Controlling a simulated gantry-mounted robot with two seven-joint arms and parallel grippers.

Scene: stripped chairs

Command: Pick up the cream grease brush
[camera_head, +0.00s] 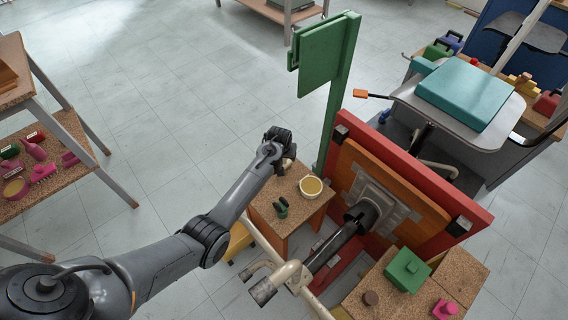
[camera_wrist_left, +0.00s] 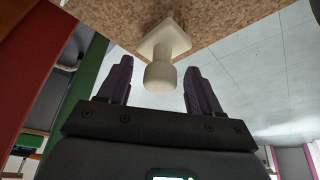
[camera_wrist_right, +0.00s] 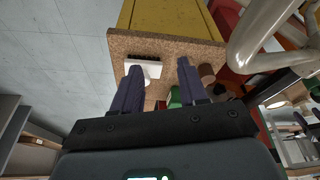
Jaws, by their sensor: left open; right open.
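A cream piece with a square block and a thick round handle (camera_wrist_left: 162,68) stands at the cork top in the left wrist view, its handle between my open left fingers (camera_wrist_left: 160,85) with gaps beside it. No bristles show on it. In the head view my left gripper (camera_head: 279,139) is over the far end of the cork stool, largely covering it. In the right wrist view a whitish block with dark bristles (camera_wrist_right: 144,68) is on another cork top, just beyond my open right fingers (camera_wrist_right: 162,85). I cannot tell for sure which is the cream grease brush. My right gripper is outside the head view.
A round tub (camera_head: 311,187) and a dark green piece (camera_head: 281,208) share the cork stool (camera_head: 292,224). A green post (camera_head: 338,95) rises close behind it. Open floor lies left.

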